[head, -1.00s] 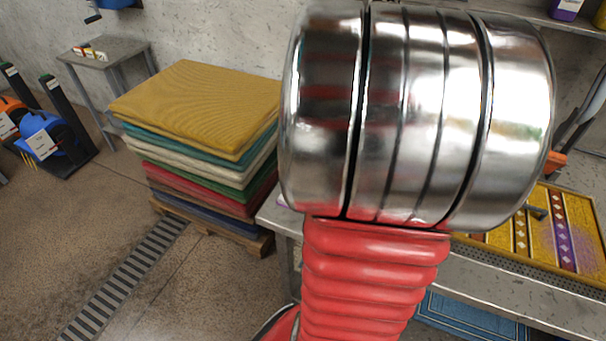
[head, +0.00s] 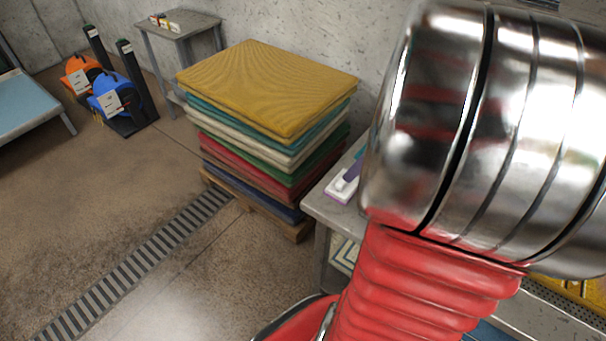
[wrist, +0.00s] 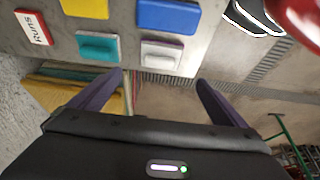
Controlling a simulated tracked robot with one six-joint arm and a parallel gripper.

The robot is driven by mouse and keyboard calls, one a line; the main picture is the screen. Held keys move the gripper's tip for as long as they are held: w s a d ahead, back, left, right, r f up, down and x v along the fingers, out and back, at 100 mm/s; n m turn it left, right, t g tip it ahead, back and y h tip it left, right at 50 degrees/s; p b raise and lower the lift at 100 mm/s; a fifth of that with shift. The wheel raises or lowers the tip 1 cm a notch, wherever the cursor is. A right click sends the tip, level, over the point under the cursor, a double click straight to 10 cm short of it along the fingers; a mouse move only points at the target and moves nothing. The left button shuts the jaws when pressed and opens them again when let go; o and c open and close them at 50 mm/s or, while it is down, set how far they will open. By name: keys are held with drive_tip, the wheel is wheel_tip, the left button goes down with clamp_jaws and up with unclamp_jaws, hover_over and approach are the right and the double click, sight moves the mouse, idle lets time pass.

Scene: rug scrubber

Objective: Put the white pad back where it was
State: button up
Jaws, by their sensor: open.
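The white pad (wrist: 161,55), with a greyish top and a purple layer, lies near the edge of the grey table (wrist: 128,18) in the wrist view. A teal pad (wrist: 98,47) lies beside it, with a blue pad (wrist: 168,15) and a yellow pad (wrist: 85,7) behind. A white and purple pad (head: 341,189) also shows at the table corner in the head view, partly hidden by my arm. My gripper (wrist: 160,78) is open, its two dark purple fingers spread on either side of the white pad's near edge, with nothing between them.
A red and white card marked RUNS (wrist: 32,28) lies on the table. A stack of folded rugs (head: 270,95) on a wooden pallet stands left of the table. A floor drain grate (head: 130,265) and open floor lie further left. A small side table (head: 180,22) stands behind.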

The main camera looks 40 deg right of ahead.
drive_tip(key=w+a+r+m, duration=0.1)
drive_tip(key=w+a+r, duration=0.1)
drive_tip(key=a, duration=0.6)
drive_tip(key=w+a+r, duration=0.2)
drive_tip(key=a, duration=0.6)
drive_tip(key=s+a+r+m, duration=0.1)
drive_tip(key=s+a, duration=0.1)
drive_tip(key=a, duration=0.5)
drive_tip(key=s+a+r+m+t+h, duration=0.1)
drive_tip(key=s+a+r, duration=0.1)
drive_tip(key=a, duration=0.5)
drive_tip(key=shift+s+a, duration=0.4)
drive_tip(key=shift+s, duration=0.05)
